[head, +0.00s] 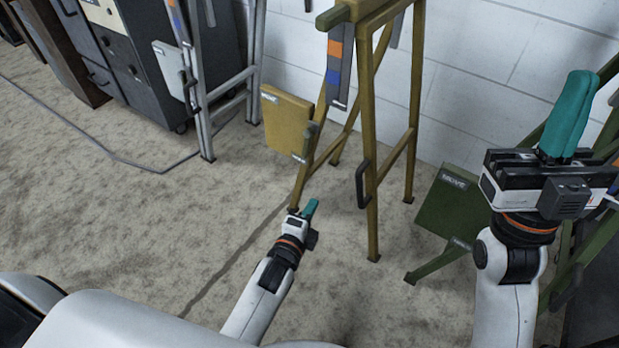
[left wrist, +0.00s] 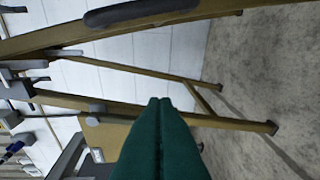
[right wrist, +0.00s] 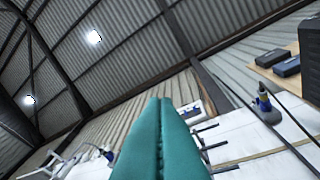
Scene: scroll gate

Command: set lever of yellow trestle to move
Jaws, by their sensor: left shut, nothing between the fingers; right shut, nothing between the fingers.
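The yellow trestle (head: 369,130) stands upright near the white wall in the middle of the head view. A yellow plate (head: 288,118) on its left side has a MOVE label at its upper left and a smaller label at its lower right. A dark grey lever-like part (head: 312,130) is at the plate's right edge; its exact setting is hard to tell. My left gripper (head: 311,207) is shut, low in front of the trestle, below the plate. In the left wrist view its fingers (left wrist: 160,103) partly cover the plate (left wrist: 112,132). My right gripper (head: 570,110) is shut and raised at the right.
A black handle (head: 362,184) sits on the trestle's front leg. A green trestle with a MOVE plate (head: 446,207) stands at the right, partly behind my right arm. A grey stand (head: 202,100) and dark cabinet (head: 128,60) are at the left. The carpet at left is mostly clear.

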